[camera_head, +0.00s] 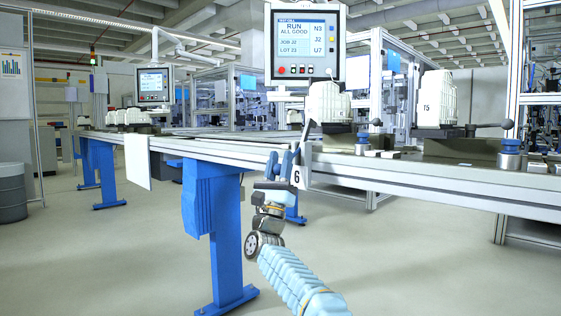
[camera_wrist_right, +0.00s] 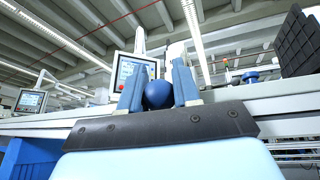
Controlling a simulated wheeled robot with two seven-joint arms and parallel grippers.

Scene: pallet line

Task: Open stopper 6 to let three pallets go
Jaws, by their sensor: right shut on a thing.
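The number 6 plate (camera_head: 297,177) is on the front rail of the conveyor (camera_head: 235,154). My right gripper (camera_head: 286,162) is at the rail, just left of this plate. In the right wrist view, its two blue fingers (camera_wrist_right: 158,85) are shut around a round dark-blue knob (camera_wrist_right: 158,95), which I take as the stopper 6 handle. A dark lever (camera_head: 306,130) rises just above the gripper. A white block (camera_head: 325,103) stands behind it on the line, and another marked T5 (camera_head: 437,98) stands farther right. Their pallets are partly hidden. My left gripper is out of view.
A control panel (camera_head: 304,45) above the line reads RUN, ALL GOOD. Another panel (camera_head: 154,85) is at the left. A blue-capped post (camera_head: 511,147) and dark lever (camera_head: 507,124) are at the right. Blue legs (camera_head: 226,240) support the conveyor. The floor in front is clear.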

